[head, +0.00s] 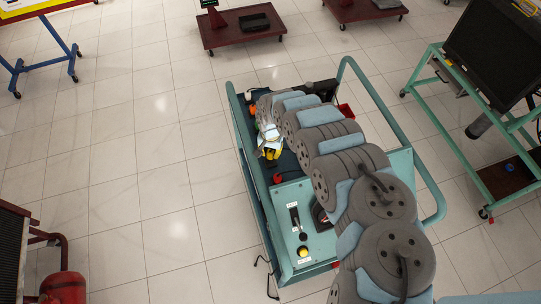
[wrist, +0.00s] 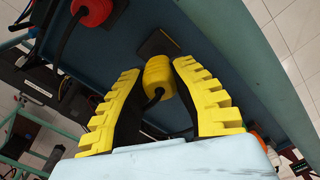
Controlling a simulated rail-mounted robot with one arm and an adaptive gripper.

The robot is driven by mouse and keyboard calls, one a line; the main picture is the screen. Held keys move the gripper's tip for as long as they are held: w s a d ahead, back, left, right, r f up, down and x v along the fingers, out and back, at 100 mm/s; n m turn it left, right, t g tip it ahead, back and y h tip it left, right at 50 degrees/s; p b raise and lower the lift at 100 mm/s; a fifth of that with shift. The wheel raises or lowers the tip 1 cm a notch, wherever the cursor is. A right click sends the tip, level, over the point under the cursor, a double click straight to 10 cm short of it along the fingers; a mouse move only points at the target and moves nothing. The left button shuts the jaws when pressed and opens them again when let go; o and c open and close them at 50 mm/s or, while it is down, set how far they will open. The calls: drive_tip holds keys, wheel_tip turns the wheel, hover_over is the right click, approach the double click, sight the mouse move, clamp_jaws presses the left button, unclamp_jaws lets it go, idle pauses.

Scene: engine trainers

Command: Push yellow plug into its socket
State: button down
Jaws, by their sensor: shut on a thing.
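The yellow plug (wrist: 158,75) is ribbed, with a black cable curving from its near end. In the wrist view it sits between the two yellow-toothed fingers of my gripper (wrist: 159,69), which is shut on it near the fingertips. A dark square socket plate (wrist: 154,43) on the blue panel shows just beyond the plug, roughly in line with it. I cannot tell whether the plug touches or enters the socket.
A red plug (wrist: 94,10) with a black cable sits at the wrist view's upper left. The teal trainer cart (head: 278,249) has a control panel with a yellow knob (head: 302,252) and a raised rail (head: 388,108). Open tiled floor lies to its left.

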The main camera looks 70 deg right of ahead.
sight(270, 151)
drive_tip(key=shift+s+r, duration=0.1)
drive_tip(key=shift+r, duration=2.8)
